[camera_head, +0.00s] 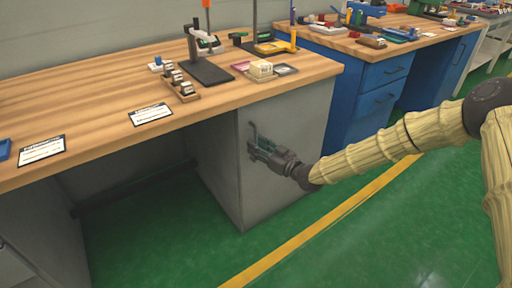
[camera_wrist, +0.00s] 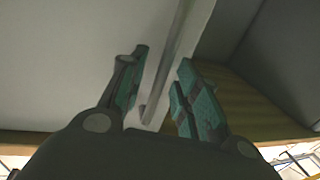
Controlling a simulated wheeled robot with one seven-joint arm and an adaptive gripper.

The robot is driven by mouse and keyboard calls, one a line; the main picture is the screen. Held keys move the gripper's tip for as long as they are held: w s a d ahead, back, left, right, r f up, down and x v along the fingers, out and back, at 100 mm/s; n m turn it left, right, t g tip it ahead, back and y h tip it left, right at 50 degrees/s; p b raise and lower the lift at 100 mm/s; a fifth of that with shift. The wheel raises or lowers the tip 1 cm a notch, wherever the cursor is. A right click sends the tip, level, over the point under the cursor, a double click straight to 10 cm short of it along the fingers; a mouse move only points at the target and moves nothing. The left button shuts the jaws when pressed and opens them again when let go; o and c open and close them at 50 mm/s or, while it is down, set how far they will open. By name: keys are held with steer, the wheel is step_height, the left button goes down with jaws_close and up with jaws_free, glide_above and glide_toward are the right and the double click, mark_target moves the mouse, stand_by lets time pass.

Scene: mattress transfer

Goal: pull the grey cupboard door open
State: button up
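The grey cupboard door (camera_head: 292,125) is the front of the grey cupboard under the wooden workbench; it looks shut in the head view. My gripper (camera_head: 254,148) is at the door's left side, by its handle, which is small and partly hidden there. In the wrist view, the handle (camera_wrist: 168,65) is a slim grey bar running between the two fingers of my gripper (camera_wrist: 158,88). The fingers stand apart, with gaps seeming to show on both sides of the bar. The pale door surface (camera_wrist: 60,60) fills the left of the wrist view. Contact with the bar cannot be told.
The workbench top (camera_head: 90,90) overhangs the cupboard and carries tools and small parts. A blue cabinet (camera_head: 375,105) stands to the right. The green floor (camera_head: 400,225), with a yellow line (camera_head: 310,232), is clear in front of the door. Open space lies under the bench at left.

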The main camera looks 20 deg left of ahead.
steer(key=shift+w+a, duration=0.25)
steer(key=shift+a, duration=0.25)
jaws_close()
steer(key=shift+d, duration=0.15)
